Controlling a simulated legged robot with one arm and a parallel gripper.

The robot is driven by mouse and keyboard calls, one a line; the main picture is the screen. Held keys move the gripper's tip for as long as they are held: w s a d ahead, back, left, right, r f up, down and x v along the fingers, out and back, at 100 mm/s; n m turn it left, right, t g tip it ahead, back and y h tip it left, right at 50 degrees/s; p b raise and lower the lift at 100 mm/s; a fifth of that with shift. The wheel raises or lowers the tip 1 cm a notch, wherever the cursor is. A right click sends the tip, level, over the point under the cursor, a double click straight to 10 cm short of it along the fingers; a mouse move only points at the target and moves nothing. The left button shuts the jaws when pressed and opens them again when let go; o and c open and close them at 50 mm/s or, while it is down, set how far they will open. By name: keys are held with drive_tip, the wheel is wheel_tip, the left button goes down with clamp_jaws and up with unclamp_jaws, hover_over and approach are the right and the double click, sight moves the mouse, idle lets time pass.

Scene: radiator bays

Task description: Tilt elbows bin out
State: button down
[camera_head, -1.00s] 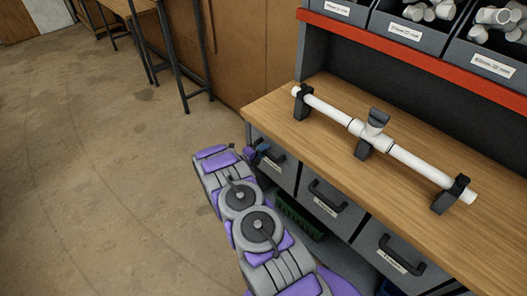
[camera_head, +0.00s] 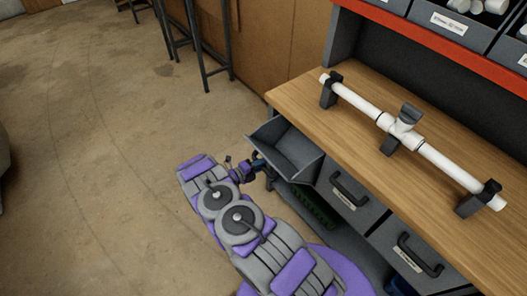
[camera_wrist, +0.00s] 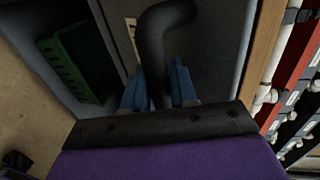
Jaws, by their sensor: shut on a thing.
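A grey tilt-out bin (camera_head: 288,152) under the left end of the workbench is tipped outward, its top open and its inside empty as far as I see. In the wrist view its dark curved handle (camera_wrist: 157,45) runs down between the blue fingers of my gripper (camera_wrist: 160,88), which is shut on it. A white label (camera_wrist: 131,32) is partly hidden behind the handle, so I cannot read it. In the head view my gripper (camera_head: 258,163) is at the bin's front, small and partly hidden by my arm.
Two shut bins with handles, one in the middle (camera_head: 350,190) and one at the right (camera_head: 408,250), sit beside it. A green crate (camera_wrist: 75,60) stands on the shelf below. A white pipe (camera_head: 448,163) rests in holders on the bench top (camera_head: 300,97). Floor at the left is clear.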

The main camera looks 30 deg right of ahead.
drive_tip(key=shift+s+a+f+b, duration=0.1)
drive_tip(key=shift+a+f+b, duration=0.1)
drive_tip(key=shift+a+f, duration=0.3)
drive_tip(key=shift+a+f+b, duration=0.15)
drive_tip(key=shift+a+f, duration=0.1)
drive_tip(key=shift+f, duration=0.4)
drive_tip(key=shift+s+a+f+b, duration=0.1)
drive_tip(key=shift+a+f+b, duration=0.1)
drive_tip(key=shift+a+f, duration=0.3)
drive_tip(key=shift+d+f, duration=0.15)
drive_tip(key=shift+f, duration=0.05)
drive_tip(key=c, duration=1)
unclamp_jaws()
drive_tip(key=shift+w, duration=0.1)
drive_tip(key=shift+r, duration=0.1)
drive_tip(key=p+v, duration=0.3)
drive_tip(key=v, duration=1.4)
drive_tip(key=shift+a, duration=0.35)
